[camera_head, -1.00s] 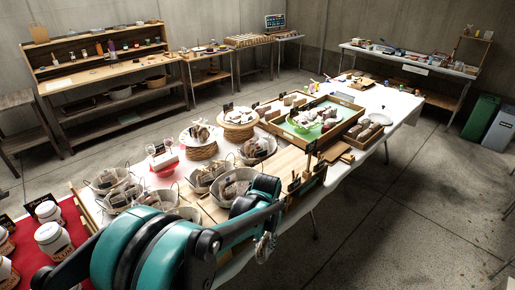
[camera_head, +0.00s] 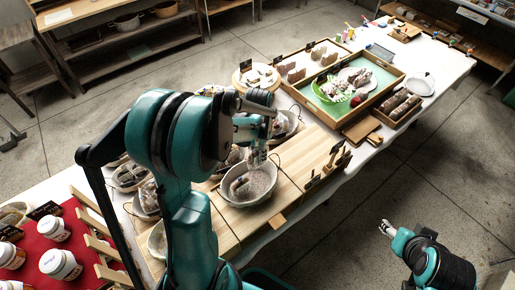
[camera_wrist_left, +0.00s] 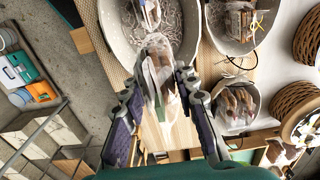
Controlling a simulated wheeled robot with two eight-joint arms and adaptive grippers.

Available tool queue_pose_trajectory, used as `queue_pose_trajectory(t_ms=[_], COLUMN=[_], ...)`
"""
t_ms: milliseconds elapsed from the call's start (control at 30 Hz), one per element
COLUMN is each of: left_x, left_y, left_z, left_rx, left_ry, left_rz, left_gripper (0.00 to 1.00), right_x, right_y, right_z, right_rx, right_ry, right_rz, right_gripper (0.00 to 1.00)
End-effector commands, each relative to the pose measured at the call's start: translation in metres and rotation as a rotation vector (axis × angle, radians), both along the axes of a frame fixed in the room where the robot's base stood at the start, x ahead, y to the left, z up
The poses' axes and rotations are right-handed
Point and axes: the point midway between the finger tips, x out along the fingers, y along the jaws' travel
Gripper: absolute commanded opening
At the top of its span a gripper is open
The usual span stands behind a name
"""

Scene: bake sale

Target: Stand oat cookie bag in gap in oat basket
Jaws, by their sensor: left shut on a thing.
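My left gripper (camera_head: 257,157) is above the round grey basket (camera_head: 277,183) in the head view. In the left wrist view the gripper (camera_wrist_left: 160,80) is shut on a clear cookie bag (camera_wrist_left: 158,62), which hangs at the near rim of the grey basket (camera_wrist_left: 115,28). Another bag (camera_wrist_left: 150,14) stands inside that basket, and it also shows in the head view (camera_head: 240,188). Bare patterned basket floor shows beside it. My right gripper (camera_head: 387,228) is off the table at lower right, too small to tell its opening.
Other baskets with bags (camera_wrist_left: 238,104) stand close by. A wooden board (camera_head: 305,150) and small sign holders (camera_head: 327,167) lie right of the basket. White jars (camera_head: 60,263) stand on red cloth at left.

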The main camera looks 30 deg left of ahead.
Motion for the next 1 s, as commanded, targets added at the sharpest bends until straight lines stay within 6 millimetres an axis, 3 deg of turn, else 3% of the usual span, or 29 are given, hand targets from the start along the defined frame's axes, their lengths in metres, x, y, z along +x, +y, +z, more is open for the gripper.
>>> queue_pose_trajectory(t_ms=[33, 200, 567, 1000], left_x=[0.000, -0.001, -0.001, -0.001], left_y=[0.000, -0.001, -0.001, -0.001], left_z=[-0.011, -0.028, -0.044, -0.096], left_rx=[0.000, 0.000, 0.000, 0.000], left_ry=[0.000, 0.000, 0.000, 0.000], left_rz=[0.000, 0.001, 0.002, 0.002], left_gripper=[0.15, 0.15, 0.15, 0.15], right_x=[-0.001, -0.001, -0.001, -0.001], right_y=[0.000, 0.000, 0.000, 0.000], right_z=[-0.009, -0.018, -0.028, -0.066], right_rx=[0.000, 0.000, 0.000, 0.000], right_ry=[0.001, 0.001, 0.001, 0.001], right_rz=[0.000, 0.000, 0.000, 0.000], right_gripper=[0.53, 0.53, 0.53, 0.53])
